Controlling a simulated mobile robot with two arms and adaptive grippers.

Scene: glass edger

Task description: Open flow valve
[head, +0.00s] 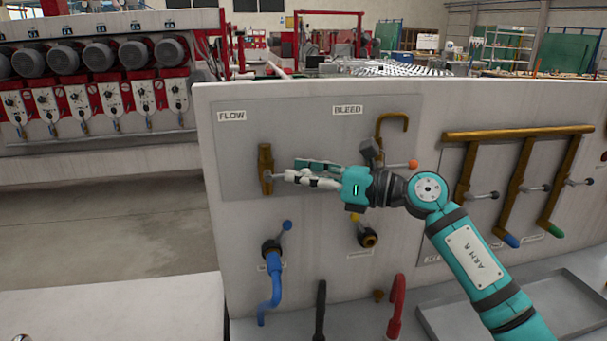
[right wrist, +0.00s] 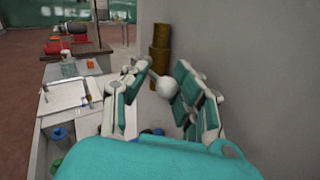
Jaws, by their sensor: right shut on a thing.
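The flow valve (head: 266,165) is a brass body on the white panel, below the FLOW label (head: 232,115). In the right wrist view the brass valve body (right wrist: 160,50) stands ahead, with a short lever ending in a pale round knob (right wrist: 167,86). My right gripper (head: 292,171) reaches in from the right and is shut on the knob; in the right wrist view its fingers (right wrist: 158,92) are on both sides of it. In the head view the fingers hide the knob and most of the lever. My left gripper is not in view.
Right of my gripper is a bent brass BLEED pipe (head: 392,122) with an orange-tipped lever. Brass pipes (head: 515,190) stand at the right, above a grey tray (head: 565,305).

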